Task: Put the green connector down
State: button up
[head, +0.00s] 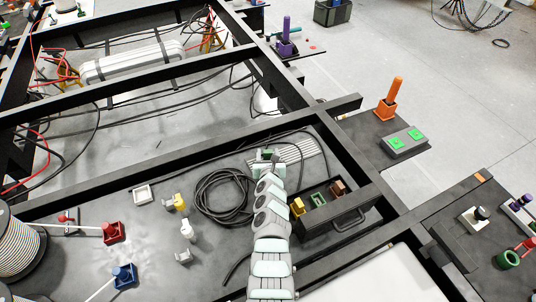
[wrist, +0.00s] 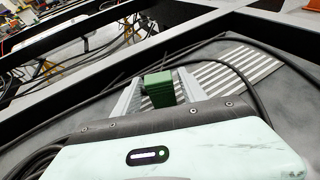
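The green connector (wrist: 160,88) is a dark green block between the two pale fingers of my gripper (wrist: 158,94) in the wrist view. The fingers lie close on both of its sides, and the gripper looks shut on it. In the head view my gripper (head: 266,157) is at the far end of my arm, over the grey floor panel beside a ribbed light plate (head: 300,151). The lower part of the connector is hidden by my gripper body, so I cannot tell whether it touches the panel.
A black tray (head: 342,209) with yellow, green and brown parts stands right of my arm. A coiled black cable (head: 222,196) lies to the left. Black chassis beams (head: 190,160) run behind. Yellow (head: 179,202) and white (head: 187,230) parts stand on the panel at left.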

jog(key=shift+o, duration=0.2)
jog(key=shift+s+r+p, duration=0.15)
jog(key=shift+r+p, duration=0.25)
jog(key=shift+p, duration=0.1)
jog(key=p+v, duration=1)
jog(key=shift+p+v, duration=0.4)
jog(key=shift+v, duration=0.4)
